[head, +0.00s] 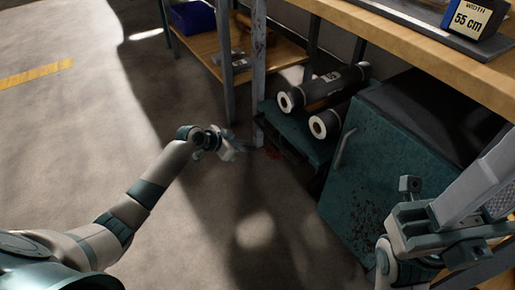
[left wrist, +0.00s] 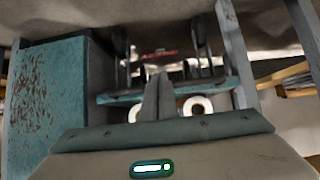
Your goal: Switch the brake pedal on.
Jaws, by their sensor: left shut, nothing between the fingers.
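A small red part, apparently the brake pedal, shows low at the front of the teal roll cart (head: 300,132). In the head view it is a dim red patch (head: 273,153) near the floor; in the left wrist view it is a red bar (left wrist: 158,53) with unreadable marks, between dark casters. I cannot tell its position. My left gripper (head: 236,150) is shut and empty, a little left of the red part in the head view. Its closed fingers (left wrist: 158,92) point toward the red part, apparently apart from it. My right gripper (head: 412,190) is at lower right, its jaws unclear.
Grey rolls (head: 340,84) with white ends lie on the cart. A worn teal cabinet (head: 372,172) stands right of it, and a grey shelf post (head: 258,70) on its left. A wooden bench (head: 430,55) overhangs at upper right. The floor (head: 80,130) at left is clear.

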